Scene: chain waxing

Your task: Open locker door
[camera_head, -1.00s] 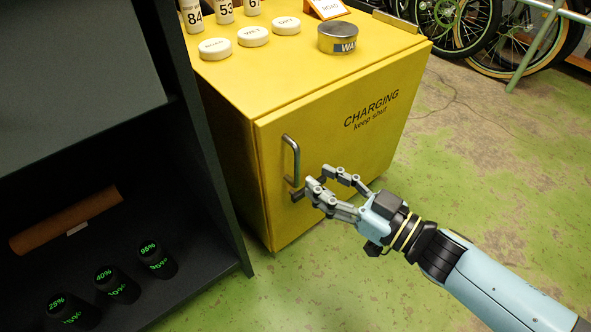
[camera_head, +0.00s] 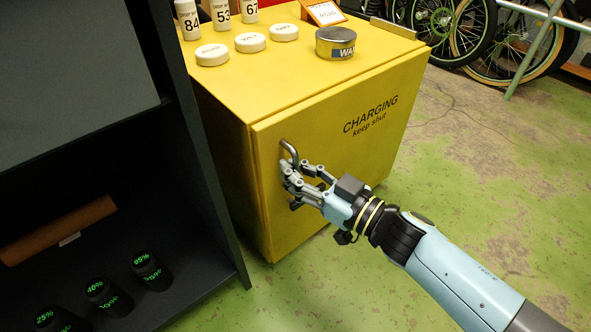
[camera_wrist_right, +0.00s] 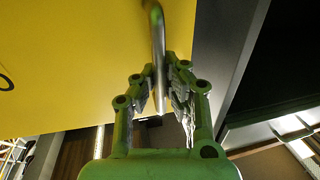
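The yellow locker (camera_head: 229,94) stands in the middle of the head view. Its front door (camera_head: 345,155), marked "CHARGING keep shut", looks closed against the body. A grey metal bar handle (camera_head: 288,150) is upright near the door's left edge; my fingers hide its lower part. My right gripper (camera_head: 291,180) is at this handle. In the right wrist view, the handle (camera_wrist_right: 158,50) runs between the two fingers of my right gripper (camera_wrist_right: 158,92), and the finger pads close in on it from both sides. My left gripper is not in view.
A tin (camera_head: 336,43), white round pucks (camera_head: 250,42) and numbered bottles stand on the locker top. A dark shelf (camera_head: 205,170) with black cylinders (camera_head: 103,292) stands close on the left. Bicycles (camera_head: 450,30) are at the back right. Green floor (camera_head: 470,180) is free on the right.

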